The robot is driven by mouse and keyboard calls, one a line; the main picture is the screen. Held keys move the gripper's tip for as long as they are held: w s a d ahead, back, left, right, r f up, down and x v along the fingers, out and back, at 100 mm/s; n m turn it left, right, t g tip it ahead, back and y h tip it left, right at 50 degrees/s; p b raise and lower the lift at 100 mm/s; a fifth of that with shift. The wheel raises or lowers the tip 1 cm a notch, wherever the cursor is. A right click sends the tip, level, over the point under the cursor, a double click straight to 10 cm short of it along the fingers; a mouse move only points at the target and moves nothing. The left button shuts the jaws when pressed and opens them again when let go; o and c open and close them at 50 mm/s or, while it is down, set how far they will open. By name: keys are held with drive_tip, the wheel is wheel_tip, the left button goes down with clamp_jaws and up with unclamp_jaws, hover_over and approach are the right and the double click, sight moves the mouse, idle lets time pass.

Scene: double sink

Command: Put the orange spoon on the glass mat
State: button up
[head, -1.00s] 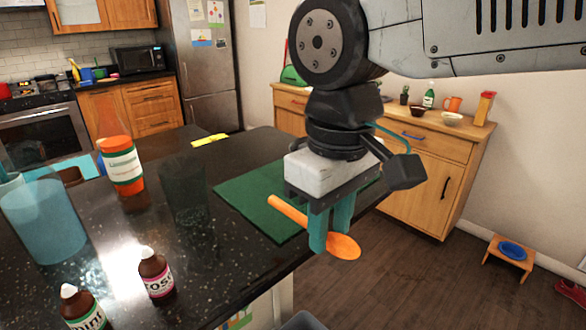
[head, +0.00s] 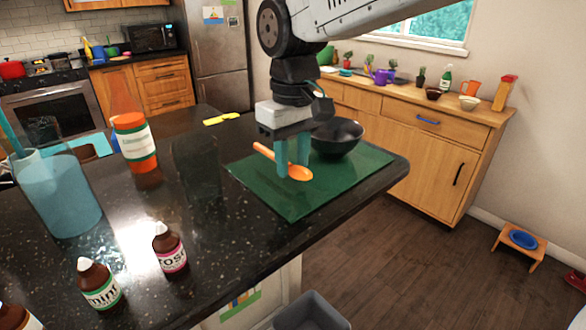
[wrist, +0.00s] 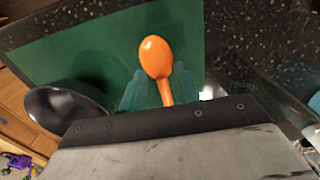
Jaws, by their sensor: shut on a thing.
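The orange spoon (head: 299,173) is between the teal fingers of my gripper (head: 293,172), which is shut on its handle. It also shows in the wrist view (wrist: 155,57), bowl end outward. The green glass mat (head: 295,203) lies on the dark counter. My gripper and the spoon are over the mat in the head view; whether the spoon touches it I cannot tell. In the wrist view the green mat (wrist: 90,45) is behind the spoon.
A dark bowl (head: 337,138) stands on the mat's far side, close to my gripper. A dark clear glass (head: 196,165), an orange-capped bottle (head: 137,142), a blue pitcher (head: 60,195) and small brown bottles (head: 170,250) stand to the left. The mat's front part is bare.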

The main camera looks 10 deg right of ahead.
drive_tip(key=shift+s+f, duration=0.1)
drive_tip(key=shift+f, duration=1.2)
drive_tip(key=shift+f, duration=0.15)
drive_tip(key=o, duration=0.9)
drive_tip(key=shift+o, duration=0.2)
wheel_tip(320, 180, up, 12)
drive_tip(key=s+d+f+m, duration=0.3)
drive_tip(key=s+d+f, duration=0.3)
drive_tip(key=s+d, duration=0.3)
drive_tip(key=s+d+f+m+t, duration=0.1)
drive_tip(key=s+d+f+m, duration=0.2)
drive_tip(key=s+d+f, duration=0.4)
drive_tip(key=s+d, duration=0.3)
drive_tip(key=d, duration=0.1)
drive_tip(key=shift+s+d+m, duration=0.25)
drive_tip(key=shift+d+m, duration=0.15)
